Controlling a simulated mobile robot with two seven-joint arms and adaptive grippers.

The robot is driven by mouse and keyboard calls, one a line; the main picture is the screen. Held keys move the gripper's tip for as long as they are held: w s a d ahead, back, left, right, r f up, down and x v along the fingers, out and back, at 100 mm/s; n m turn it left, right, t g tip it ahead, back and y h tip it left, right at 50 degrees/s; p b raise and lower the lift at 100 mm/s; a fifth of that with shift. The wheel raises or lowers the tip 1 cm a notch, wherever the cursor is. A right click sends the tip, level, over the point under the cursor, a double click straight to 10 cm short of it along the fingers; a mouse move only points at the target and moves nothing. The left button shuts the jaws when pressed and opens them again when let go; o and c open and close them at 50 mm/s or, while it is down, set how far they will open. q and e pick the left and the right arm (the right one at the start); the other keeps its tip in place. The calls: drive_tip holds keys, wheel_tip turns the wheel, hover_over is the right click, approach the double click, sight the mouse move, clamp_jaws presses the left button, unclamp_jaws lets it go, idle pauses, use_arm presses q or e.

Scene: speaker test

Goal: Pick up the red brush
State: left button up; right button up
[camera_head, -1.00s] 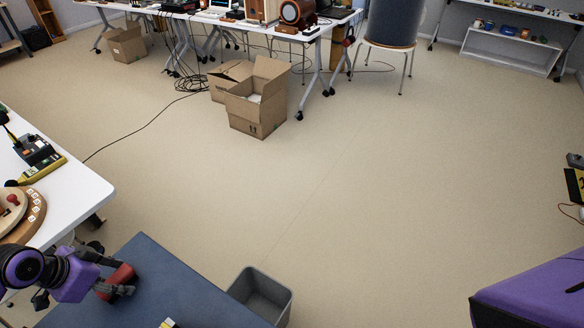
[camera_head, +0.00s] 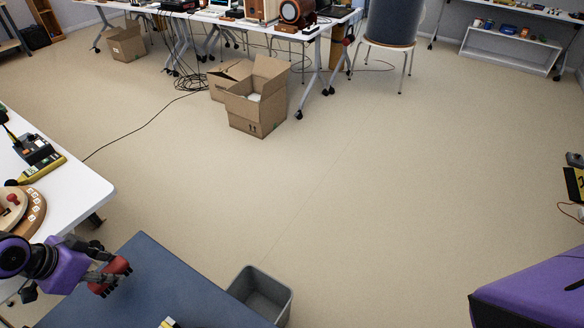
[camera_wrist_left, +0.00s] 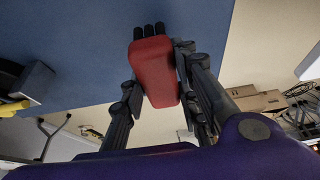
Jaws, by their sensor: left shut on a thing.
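The red brush (camera_head: 113,271) is a small red block with black bristle tufts along one side. My left gripper (camera_head: 108,274) is shut on it, over the blue tabletop (camera_head: 190,284) in the head view. In the left wrist view the red brush (camera_wrist_left: 153,70) sits between the two dark fingers (camera_wrist_left: 158,88), with its black bristles pointing to the top of the picture. It appears held above the blue surface; the exact height cannot be told. My right gripper does not show.
A grey bin (camera_head: 262,294) stands on the floor right of the blue table. A white table (camera_head: 74,192) with a yellow-and-black device (camera_head: 38,158) and a round wooden game (camera_head: 30,212) is at the left. Open cardboard boxes (camera_head: 258,108) stand farther back. The middle floor is clear.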

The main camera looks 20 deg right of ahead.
use_arm(q)
drive_tip(key=s+d+r+p, duration=0.1)
drive_tip(key=s+d+r, duration=0.4)
drive_tip(key=s+r, duration=0.4)
drive_tip(key=s, duration=0.3)
drive_tip(key=shift+s+r, duration=0.3)
drive_tip(key=shift+s, duration=0.1)
drive_tip(key=shift+d, duration=0.1)
